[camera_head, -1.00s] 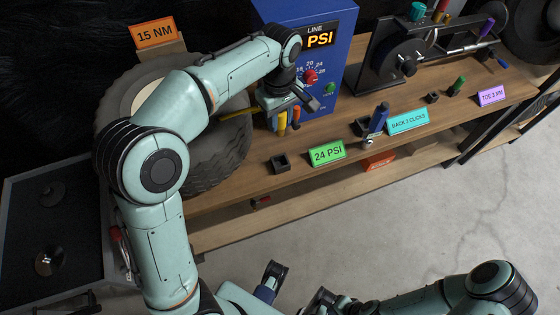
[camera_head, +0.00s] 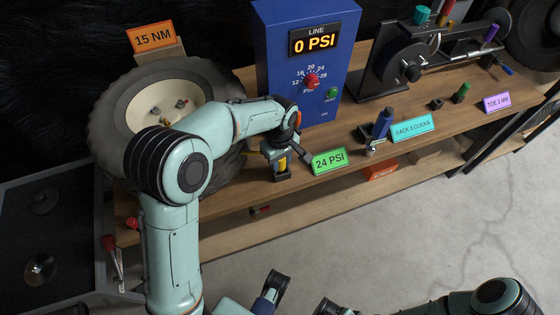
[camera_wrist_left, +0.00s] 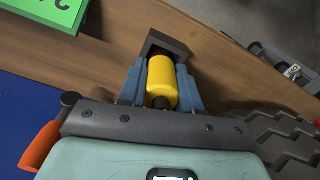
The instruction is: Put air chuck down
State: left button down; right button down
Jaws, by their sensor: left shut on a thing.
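The air chuck, a yellow cylinder (camera_wrist_left: 162,82) with a dark end, sits between the two blue fingers of my left gripper (camera_wrist_left: 162,92) in the left wrist view. The fingers are shut on it. A black square holder (camera_wrist_left: 165,45) is right at its far end; I cannot tell how deep the chuck sits in it. In the head view my left gripper (camera_head: 281,160) is low over the bench, with the yellow chuck (camera_head: 282,163) partly hidden, just above the holder (camera_head: 282,176). My right arm (camera_head: 440,302) shows at the bottom; its fingers are unclear.
The green 24 PSI sign (camera_head: 329,161) stands just right of the holder. The blue gauge box (camera_head: 277,75) reads 0 PSI behind it. A tire (camera_head: 110,110) stands at the left on the wooden bench (camera_head: 350,165). A blue-handled tool (camera_head: 381,124) stands farther right.

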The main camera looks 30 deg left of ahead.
pick_arm(q)
jog(key=shift+f, duration=0.1)
jog(key=c, duration=0.8)
grip_release()
notch_tip(320, 180, up, 12)
jog(key=p, duration=0.2)
jog(key=shift+p, duration=0.3)
